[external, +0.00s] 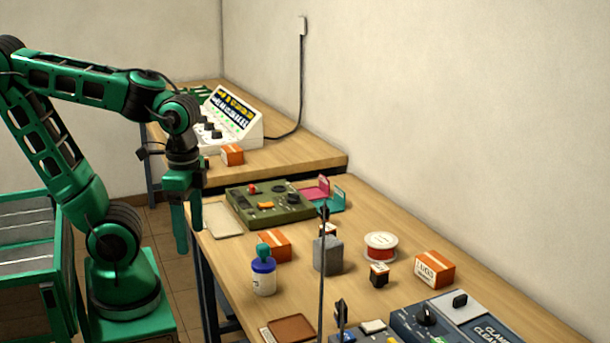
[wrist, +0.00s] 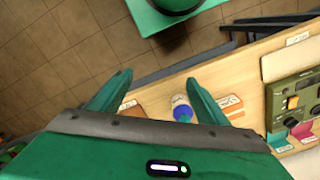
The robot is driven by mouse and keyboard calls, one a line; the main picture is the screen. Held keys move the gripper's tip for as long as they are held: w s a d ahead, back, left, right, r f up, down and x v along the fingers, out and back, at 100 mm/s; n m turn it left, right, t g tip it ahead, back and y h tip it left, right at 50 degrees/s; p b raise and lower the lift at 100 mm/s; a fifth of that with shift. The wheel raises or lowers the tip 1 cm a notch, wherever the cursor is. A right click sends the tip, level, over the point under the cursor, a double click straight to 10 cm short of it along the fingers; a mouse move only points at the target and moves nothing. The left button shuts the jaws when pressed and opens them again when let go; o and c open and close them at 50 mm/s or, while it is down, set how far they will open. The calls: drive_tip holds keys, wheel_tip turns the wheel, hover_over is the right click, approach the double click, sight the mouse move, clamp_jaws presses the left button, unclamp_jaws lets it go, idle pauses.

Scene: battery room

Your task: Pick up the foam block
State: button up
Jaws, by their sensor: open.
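A grey block (external: 328,256), which looks like the foam block, stands upright on the near wooden table in the external view. A thin dark upright rod or cable crosses in front of it. My gripper (external: 188,234) hangs fingers down beside the table's left edge, well to the left of the block and apart from it. In the wrist view my gripper (wrist: 158,79) has its fingers spread with nothing held between them. I cannot make out the grey block in the wrist view.
A white jar with a blue lid (external: 263,276) and an orange box (external: 274,246) stand left of the block. A green control panel (external: 270,205) lies behind.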

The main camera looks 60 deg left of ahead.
drive_tip(key=w+d+f+m+g+h, duration=0.1)
drive_tip(key=w+m+h, duration=0.2)
drive_tip(key=w, duration=0.8)
drive_tip(key=w+d+f+m+g+h, duration=0.15)
drive_tip(key=w+m+h, duration=0.25)
drive_tip(key=w, duration=0.7)
drive_tip(key=w+a+r+m+t+h, duration=0.4)
drive_tip(key=w+a+h, duration=0.3)
drive_tip(key=w+a, duration=0.45)
drive_tip(key=n, duration=0.1)
approach(336, 254)
drive_tip(key=shift+s+r+t, duration=0.35)
drive_tip(key=shift+s+r, duration=0.1)
drive_tip(key=shift+d+f, duration=0.15)
drive_tip(key=shift+f, duration=0.1)
drive_tip(key=shift+y, duration=0.3)
drive_tip(key=x, duration=1)
drive_tip(key=shift+w+d+f, duration=0.15)
drive_tip(key=shift+w+d, duration=0.05)
drive_tip(key=shift+d, duration=0.1)
